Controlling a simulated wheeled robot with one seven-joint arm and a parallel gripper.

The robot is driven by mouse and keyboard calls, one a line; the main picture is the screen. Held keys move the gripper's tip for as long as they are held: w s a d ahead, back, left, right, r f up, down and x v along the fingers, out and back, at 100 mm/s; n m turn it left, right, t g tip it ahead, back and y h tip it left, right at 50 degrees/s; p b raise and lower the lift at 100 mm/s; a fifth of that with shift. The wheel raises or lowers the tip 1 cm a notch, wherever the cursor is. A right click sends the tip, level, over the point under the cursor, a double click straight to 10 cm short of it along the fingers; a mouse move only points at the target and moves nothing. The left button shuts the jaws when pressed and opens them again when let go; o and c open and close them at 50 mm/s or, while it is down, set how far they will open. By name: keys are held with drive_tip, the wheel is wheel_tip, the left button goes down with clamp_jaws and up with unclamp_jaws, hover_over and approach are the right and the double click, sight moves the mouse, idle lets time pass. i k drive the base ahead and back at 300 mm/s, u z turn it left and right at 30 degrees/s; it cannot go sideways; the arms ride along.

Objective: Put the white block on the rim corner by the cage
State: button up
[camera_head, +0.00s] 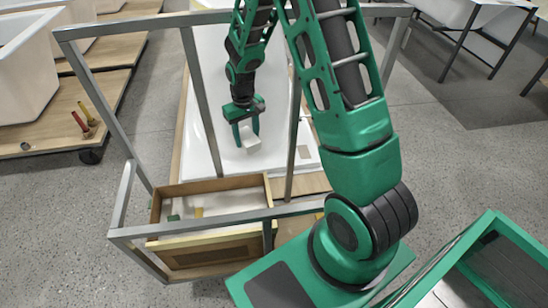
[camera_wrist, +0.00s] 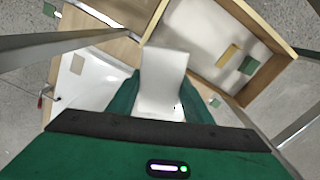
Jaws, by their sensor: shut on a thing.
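My gripper (camera_head: 246,135) is shut on the white block (camera_head: 251,145), which sticks out below the fingertips, slightly tilted. In the wrist view the block (camera_wrist: 163,75) sits between the two green fingers of my gripper (camera_wrist: 163,92). The white bathtub shell (camera_head: 207,75) lies under and behind the gripper in the head view. A grey metal cage (camera_head: 115,105) stands around this area, with its posts and bars between the head camera and the tub. I cannot tell the block's height above the tub, and the near rim corners are partly hidden.
A wooden box (camera_head: 155,208) stands at the cage's near side, with small yellow (camera_wrist: 229,54) and green (camera_wrist: 248,65) pieces inside. Cage bars (camera_wrist: 60,42) cross close by in the wrist view. More tubs (camera_head: 30,65) stand on wooden platforms at the left.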

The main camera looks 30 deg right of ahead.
sight(303, 152)
drive_tip(key=k, duration=1)
drive_tip(key=z, duration=1.95)
drive_tip(key=i, duration=4.05)
